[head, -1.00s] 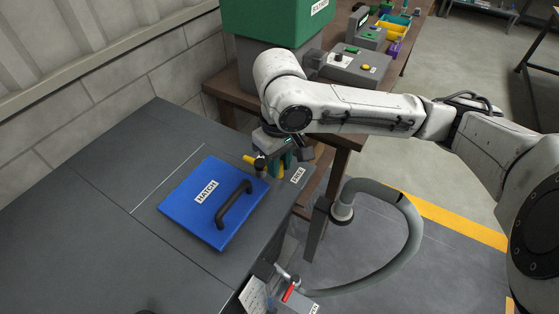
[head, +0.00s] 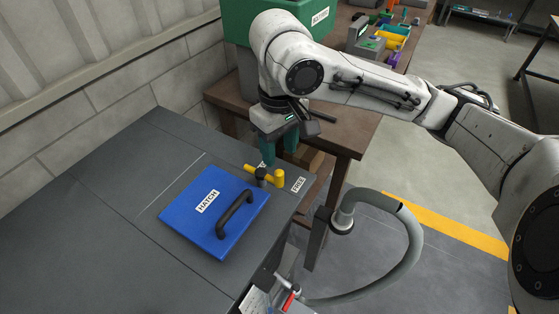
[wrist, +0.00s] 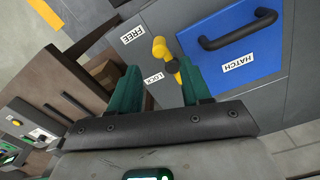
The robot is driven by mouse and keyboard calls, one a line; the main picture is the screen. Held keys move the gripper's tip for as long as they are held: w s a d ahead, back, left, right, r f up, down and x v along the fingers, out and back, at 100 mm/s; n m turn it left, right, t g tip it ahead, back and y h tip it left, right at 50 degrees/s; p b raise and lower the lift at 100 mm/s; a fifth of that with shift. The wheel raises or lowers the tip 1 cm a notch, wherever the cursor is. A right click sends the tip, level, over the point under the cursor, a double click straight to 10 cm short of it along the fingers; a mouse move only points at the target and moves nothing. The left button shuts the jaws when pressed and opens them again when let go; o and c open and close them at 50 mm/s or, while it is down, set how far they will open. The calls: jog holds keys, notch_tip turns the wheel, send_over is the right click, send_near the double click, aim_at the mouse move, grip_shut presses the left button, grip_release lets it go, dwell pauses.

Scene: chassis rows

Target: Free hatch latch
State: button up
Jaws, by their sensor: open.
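The blue hatch (head: 190,222) with its black handle (head: 236,212) lies closed on the grey deck; it also shows in the wrist view (wrist: 210,60). The yellow latch (head: 279,178) sits on a dark pivot beside the hatch's far right corner. Its thick end is by the FREE label (head: 298,184). In the wrist view the latch (wrist: 159,48) lies just beyond the fingertips, with its thick end close to the FREE label (wrist: 131,34). The LOCK label (wrist: 153,77) shows between the fingers. My gripper (head: 279,158) is open and empty, raised behind the latch and apart from it.
A wooden bench (head: 345,130) with a green bin (head: 238,28) stands behind the deck. A grey hose (head: 415,235) curves at the right. A red-handled valve (head: 288,300) is at the front edge. The deck left of the hatch is clear.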

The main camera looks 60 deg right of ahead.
jog(key=shift+r, duration=1.5)
